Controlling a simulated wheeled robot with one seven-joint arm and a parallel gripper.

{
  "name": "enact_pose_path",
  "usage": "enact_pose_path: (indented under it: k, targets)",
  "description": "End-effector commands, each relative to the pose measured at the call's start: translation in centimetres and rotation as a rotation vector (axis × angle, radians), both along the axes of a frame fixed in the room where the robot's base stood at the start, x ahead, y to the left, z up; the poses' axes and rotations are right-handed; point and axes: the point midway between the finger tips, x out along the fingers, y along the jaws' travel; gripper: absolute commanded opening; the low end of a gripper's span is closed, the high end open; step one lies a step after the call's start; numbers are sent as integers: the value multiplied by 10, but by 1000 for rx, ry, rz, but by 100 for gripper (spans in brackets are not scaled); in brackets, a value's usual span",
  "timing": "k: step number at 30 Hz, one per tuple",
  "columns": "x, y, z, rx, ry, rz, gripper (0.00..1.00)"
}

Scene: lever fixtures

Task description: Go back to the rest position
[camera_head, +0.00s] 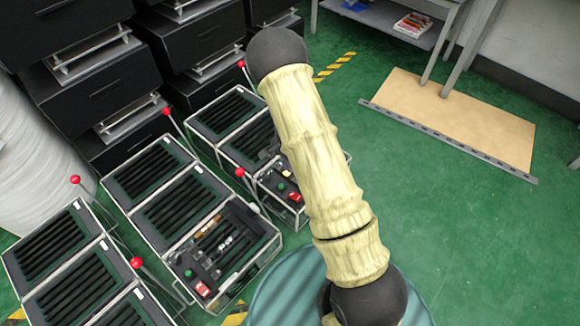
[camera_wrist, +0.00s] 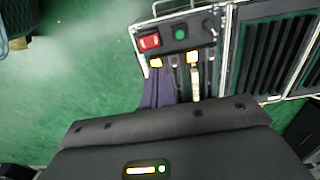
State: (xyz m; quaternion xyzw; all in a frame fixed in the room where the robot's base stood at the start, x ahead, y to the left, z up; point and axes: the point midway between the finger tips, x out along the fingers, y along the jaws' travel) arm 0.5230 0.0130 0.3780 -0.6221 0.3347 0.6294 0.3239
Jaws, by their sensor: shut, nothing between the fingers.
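In the head view, my pale, bark-textured arm crosses the middle and hides my gripper.
Framed fixture boxes (camera_head: 216,245) cover the left and middle floor. Black drawer cabinets (camera_head: 85,75) stand behind them. At right, a tan board (camera_head: 460,120) lies near a grey table (camera_head: 385,18). The green floor (camera_head: 480,240) at lower right is clear.

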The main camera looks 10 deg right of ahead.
Motion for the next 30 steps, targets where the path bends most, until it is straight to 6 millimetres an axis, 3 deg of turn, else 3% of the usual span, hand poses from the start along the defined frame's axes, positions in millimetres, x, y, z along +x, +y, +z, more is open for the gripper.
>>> enact_pose_path:
  k: [12, 16, 23, 30]
  targets:
    - [0, 1, 0, 0, 0, 3, 0]
    - [-2, 0, 14, 6, -7, 23, 0]
    - [-21, 1, 87, 31, -46, 175, 0]
    - [-58, 0, 170, 36, -103, 404, 0]
